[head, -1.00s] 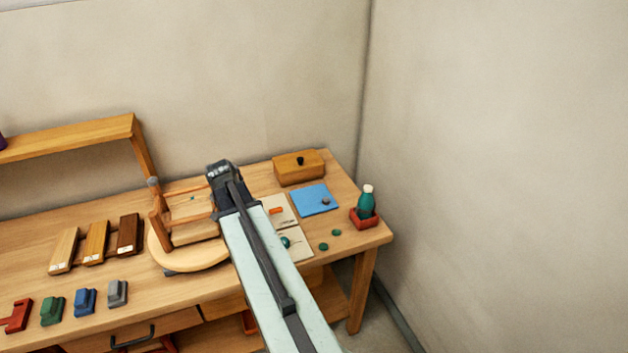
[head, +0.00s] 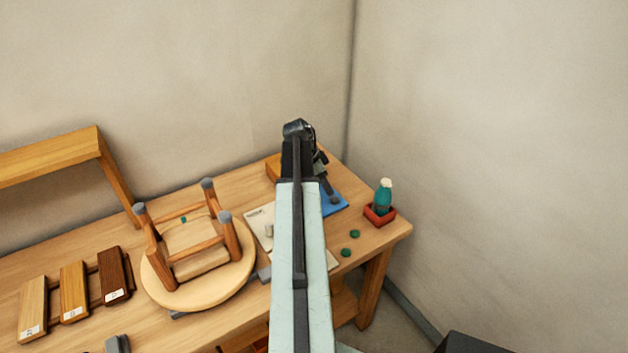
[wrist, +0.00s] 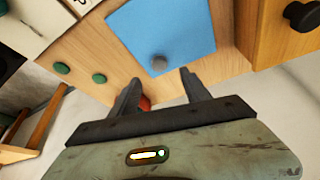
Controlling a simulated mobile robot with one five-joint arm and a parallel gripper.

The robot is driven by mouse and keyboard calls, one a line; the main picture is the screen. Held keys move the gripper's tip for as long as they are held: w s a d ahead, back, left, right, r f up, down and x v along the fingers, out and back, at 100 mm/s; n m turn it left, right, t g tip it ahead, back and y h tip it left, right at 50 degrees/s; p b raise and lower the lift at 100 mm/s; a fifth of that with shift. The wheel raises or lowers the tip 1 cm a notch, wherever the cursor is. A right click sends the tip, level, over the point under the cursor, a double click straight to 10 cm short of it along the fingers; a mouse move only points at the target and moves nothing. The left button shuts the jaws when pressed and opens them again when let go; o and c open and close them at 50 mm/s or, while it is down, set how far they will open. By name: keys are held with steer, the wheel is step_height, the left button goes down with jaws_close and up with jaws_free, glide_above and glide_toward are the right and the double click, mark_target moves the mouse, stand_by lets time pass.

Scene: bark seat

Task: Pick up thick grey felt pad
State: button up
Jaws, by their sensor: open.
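The grey felt pad (wrist: 159,63) is a small round piece lying on the blue mat (wrist: 175,30), near the mat's edge in the wrist view. My gripper (wrist: 160,78) is open and empty, with the pad just beyond the gap between its fingertips, apart from both fingers. In the head view, my gripper (head: 332,199) hangs over the blue mat (head: 339,209) at the right end of the bench. The pad cannot be made out there behind my gripper.
A wooden box (wrist: 285,35) with a black knob stands beside the mat. Green discs (head: 350,243) and a red tray (head: 380,217) holding a teal bottle (head: 383,197) are close by. An upturned stool (head: 205,277) stands left. Walls meet behind the bench.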

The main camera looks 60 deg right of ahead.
mark_target(334, 199)
steer(key=shift+s+d+f+b, duration=0.1)
steer(key=shift+f+b, duration=0.45)
steer(key=shift+b, duration=0.05)
steer(key=b+x, duration=0.6)
steer(key=x, duration=0.1)
steer(key=shift+r, duration=0.25)
steer(key=shift+s, duration=0.1)
jaws_close()
